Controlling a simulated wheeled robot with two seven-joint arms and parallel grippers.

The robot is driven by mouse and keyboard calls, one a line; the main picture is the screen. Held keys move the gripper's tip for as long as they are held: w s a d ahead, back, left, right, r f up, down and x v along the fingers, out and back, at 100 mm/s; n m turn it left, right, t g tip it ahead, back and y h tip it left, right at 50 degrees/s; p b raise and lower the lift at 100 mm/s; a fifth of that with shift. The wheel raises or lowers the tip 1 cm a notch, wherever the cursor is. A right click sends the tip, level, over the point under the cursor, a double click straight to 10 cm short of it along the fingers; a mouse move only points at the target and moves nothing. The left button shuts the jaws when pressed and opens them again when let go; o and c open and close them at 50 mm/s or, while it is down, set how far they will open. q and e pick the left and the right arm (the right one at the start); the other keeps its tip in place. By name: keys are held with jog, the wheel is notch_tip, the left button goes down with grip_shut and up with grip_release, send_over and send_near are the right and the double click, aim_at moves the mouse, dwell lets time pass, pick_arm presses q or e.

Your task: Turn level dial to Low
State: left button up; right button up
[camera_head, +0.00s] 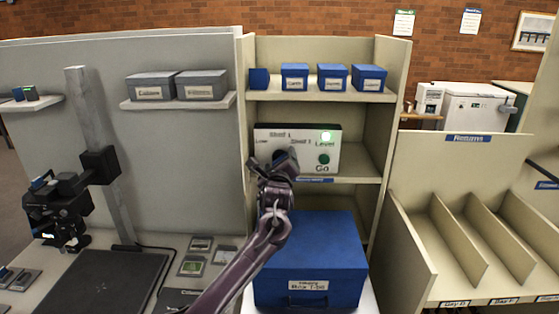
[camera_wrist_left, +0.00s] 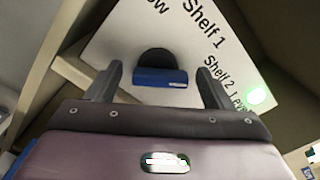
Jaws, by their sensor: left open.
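The white control panel (camera_head: 300,140) stands on the middle shelf, with labels Low, Shelf 1 and Shelf 2 around the level dial. My left gripper (camera_head: 281,160) is in front of the dial and hides most of it in the head view. In the left wrist view the dial is a dark round knob (camera_wrist_left: 156,58) with a blue bar (camera_wrist_left: 160,77) in front, apparently its grip. The open fingers of my left gripper (camera_wrist_left: 159,70) stand on either side of the bar, with gaps. Which label the dial points to cannot be told. My right gripper is not in view.
A green lamp (camera_head: 327,137) is lit by the word Level, above a green Go button (camera_head: 323,159). Small blue boxes (camera_head: 331,77) line the shelf above. A large blue box (camera_head: 312,260) stands below my left arm. Slanted dividers (camera_head: 455,240) are at right.

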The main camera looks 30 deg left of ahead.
pick_arm(q)
jog(key=c, duration=1)
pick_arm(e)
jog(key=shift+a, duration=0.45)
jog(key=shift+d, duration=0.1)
